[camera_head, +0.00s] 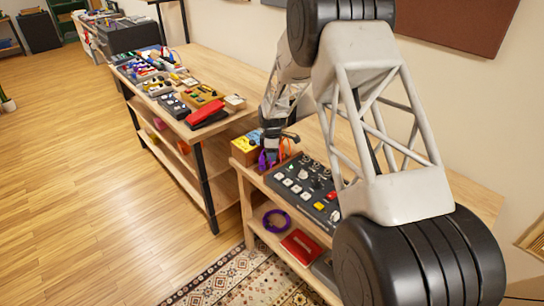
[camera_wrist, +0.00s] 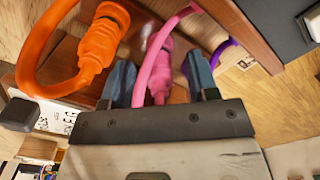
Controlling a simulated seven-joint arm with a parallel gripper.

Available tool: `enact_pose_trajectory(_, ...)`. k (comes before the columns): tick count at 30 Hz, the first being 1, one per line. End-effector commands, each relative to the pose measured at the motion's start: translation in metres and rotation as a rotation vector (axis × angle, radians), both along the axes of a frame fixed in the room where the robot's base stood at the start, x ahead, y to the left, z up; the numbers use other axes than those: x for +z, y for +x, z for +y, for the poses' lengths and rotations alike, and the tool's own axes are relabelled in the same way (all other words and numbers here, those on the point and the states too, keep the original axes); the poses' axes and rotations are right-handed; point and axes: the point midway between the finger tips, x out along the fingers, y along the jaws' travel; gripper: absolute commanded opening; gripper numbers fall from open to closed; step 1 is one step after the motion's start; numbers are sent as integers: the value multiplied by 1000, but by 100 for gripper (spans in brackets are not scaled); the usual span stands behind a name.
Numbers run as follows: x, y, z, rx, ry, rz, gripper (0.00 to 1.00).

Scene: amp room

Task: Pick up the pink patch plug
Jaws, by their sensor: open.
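The pink patch plug (camera_wrist: 158,62) shows in the wrist view with its pink cable curving up and to the right. My gripper (camera_wrist: 160,78) is open, with one blue-grey finger on each side of the pink plug. Whether either finger touches it I cannot tell. In the head view my gripper (camera_head: 270,156) is low over the near wooden table, and I cannot make out the pink plug there.
An orange plug (camera_wrist: 103,38) with a thick looped cable is close to the left finger. A purple cable (camera_wrist: 222,50) lies right of the right finger. In the head view, a yellow box (camera_head: 246,143) and a black control panel (camera_head: 308,188) flank my gripper.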

Motion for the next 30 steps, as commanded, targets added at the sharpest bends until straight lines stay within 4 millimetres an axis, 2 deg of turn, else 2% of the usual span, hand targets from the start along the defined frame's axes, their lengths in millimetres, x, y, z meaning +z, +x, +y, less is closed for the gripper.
enact_pose_trajectory(18,-4,0,0,0,0,0,54)
enact_pose_trajectory(20,-4,0,0,0,0,0,47)
enact_pose_trajectory(28,-4,0,0,0,0,0,5)
enact_pose_trajectory(29,-4,0,0,0,0,0,1)
enact_pose_trajectory(30,-4,0,0,0,0,0,1)
